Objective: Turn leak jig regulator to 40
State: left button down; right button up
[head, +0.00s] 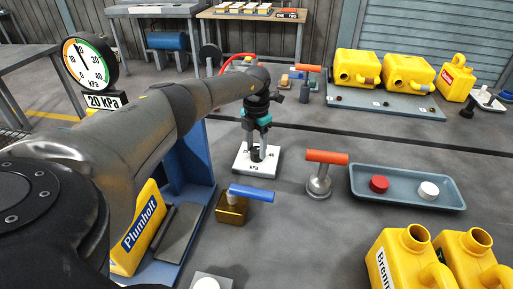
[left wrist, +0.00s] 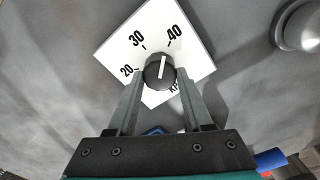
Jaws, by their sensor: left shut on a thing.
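The leak jig regulator is a white plate (head: 243,165) marked 20, 30 and 40, with a round black knob (left wrist: 160,71) on it. It also shows in the left wrist view (left wrist: 190,60). My right gripper is not in view.
An orange-handled grey fitting (head: 319,180) stands right of the plate, and a blue-handled brass valve (head: 233,205) in front. A grey tray (head: 404,200) holds a red and a white cap. Yellow cans (head: 408,255) stand at the front right; more (head: 408,72) are behind.

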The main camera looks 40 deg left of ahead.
pick_arm(q)
jog(key=shift+m, duration=1.1)
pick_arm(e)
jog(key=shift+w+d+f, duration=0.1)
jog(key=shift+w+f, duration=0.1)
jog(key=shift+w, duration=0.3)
pick_arm(q)
jog(key=shift+c, duration=1.5)
grip_release()
